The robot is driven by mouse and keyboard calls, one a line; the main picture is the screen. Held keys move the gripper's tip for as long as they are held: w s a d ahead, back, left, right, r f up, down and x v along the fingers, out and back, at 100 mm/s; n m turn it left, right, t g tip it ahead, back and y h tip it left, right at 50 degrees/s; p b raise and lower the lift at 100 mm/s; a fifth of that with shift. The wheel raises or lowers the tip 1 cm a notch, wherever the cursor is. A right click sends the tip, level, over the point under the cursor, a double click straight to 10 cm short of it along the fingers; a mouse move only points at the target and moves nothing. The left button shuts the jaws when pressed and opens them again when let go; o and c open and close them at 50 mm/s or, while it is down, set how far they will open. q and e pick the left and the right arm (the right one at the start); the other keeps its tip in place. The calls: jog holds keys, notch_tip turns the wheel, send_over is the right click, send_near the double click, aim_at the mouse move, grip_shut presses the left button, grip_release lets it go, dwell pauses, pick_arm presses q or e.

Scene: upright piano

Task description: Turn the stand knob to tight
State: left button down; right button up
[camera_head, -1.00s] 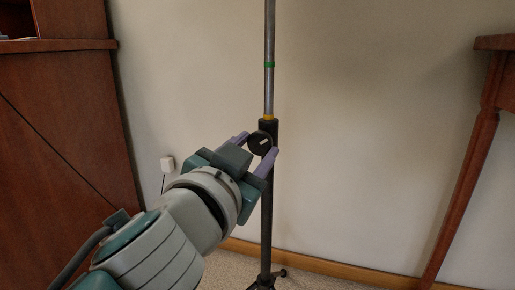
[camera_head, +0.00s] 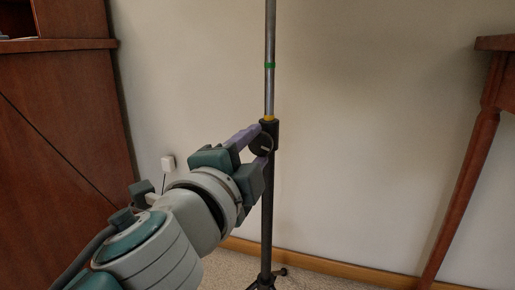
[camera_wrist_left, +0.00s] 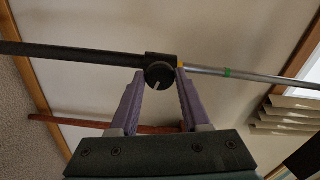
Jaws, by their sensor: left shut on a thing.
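The stand is a dark upright pole (camera_head: 267,210) with a thinner grey metal rod (camera_head: 269,40) rising from its top. A yellow band (camera_head: 269,117) sits at the joint and a green band (camera_head: 269,65) higher up. The round black stand knob (camera_head: 262,143) is on the collar at the pole's top; it also shows in the left wrist view (camera_wrist_left: 158,75) with a pale pointer line on its face. My left gripper (camera_head: 262,145) is shut on the knob, with one purple finger on each side of it. My right gripper is not in view.
A brown wooden cabinet (camera_head: 60,130) stands at the left, and a wooden table leg (camera_head: 470,170) at the right. A pale wall (camera_head: 370,130) with a white socket (camera_head: 168,162) is behind the stand. The space right of the stand is clear.

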pick_arm(q)
jog(key=m, duration=0.3)
jog(key=shift+m, duration=0.4)
jog(key=m, duration=0.3)
jog(key=shift+r+m, duration=0.1)
jog(key=shift+m, duration=0.2)
jog(key=m+p, duration=0.1)
jog(key=m, duration=0.3)
jog(key=shift+m+p, duration=0.35)
jog(key=shift+m, duration=1.25)
jog(key=shift+c, duration=1.8)
grip_release()
